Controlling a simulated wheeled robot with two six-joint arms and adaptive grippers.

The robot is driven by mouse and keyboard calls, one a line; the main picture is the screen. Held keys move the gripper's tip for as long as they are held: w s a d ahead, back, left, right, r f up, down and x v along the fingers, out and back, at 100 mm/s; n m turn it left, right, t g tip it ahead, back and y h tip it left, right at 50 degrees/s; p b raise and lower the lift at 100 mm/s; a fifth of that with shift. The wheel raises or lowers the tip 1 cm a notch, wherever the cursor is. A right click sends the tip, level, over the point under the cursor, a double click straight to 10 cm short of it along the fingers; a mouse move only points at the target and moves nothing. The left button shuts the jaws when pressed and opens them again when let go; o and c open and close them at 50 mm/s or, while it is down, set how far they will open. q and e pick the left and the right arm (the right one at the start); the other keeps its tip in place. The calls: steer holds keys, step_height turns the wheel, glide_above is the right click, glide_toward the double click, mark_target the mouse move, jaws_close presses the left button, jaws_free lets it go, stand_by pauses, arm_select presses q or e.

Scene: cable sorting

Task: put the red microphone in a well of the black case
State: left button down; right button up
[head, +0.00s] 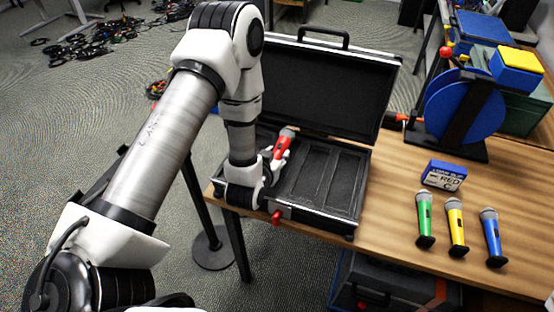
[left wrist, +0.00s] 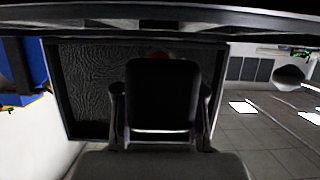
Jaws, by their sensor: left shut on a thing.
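The red microphone (head: 282,145) has a grey head and is held at the left part of the open black case (head: 352,222). My left gripper (head: 274,168) is shut on it, with the wrist low over the case's left side. The microphone looks tilted, head up and away from me. Its lower end is hidden by the gripper, so I cannot tell whether it touches a well floor. Long wells to its right look empty. In the left wrist view the dark gripper (left wrist: 163,95) hides most of the microphone; a little red shows behind it. My right gripper is not in view.
The case's raised lid (head: 325,85) stands behind the wells. Green (head: 424,218), yellow (head: 456,225) and blue (head: 492,235) microphones lie to the right, near a blue labelled box (head: 444,176). A blue cable reel (head: 460,105) stands behind. Wood between case and microphones is clear.

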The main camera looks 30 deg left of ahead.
arm_select(q)
steer(key=f, duration=0.2)
steer(key=shift+s+d+f, duration=0.1)
steer(key=shift+d+f, duration=0.1)
steer(key=shift+f, duration=0.2)
steer(key=shift+f+b, duration=0.35)
steer(key=shift+f, duration=0.25)
steer(key=c, duration=0.7)
jaws_free()
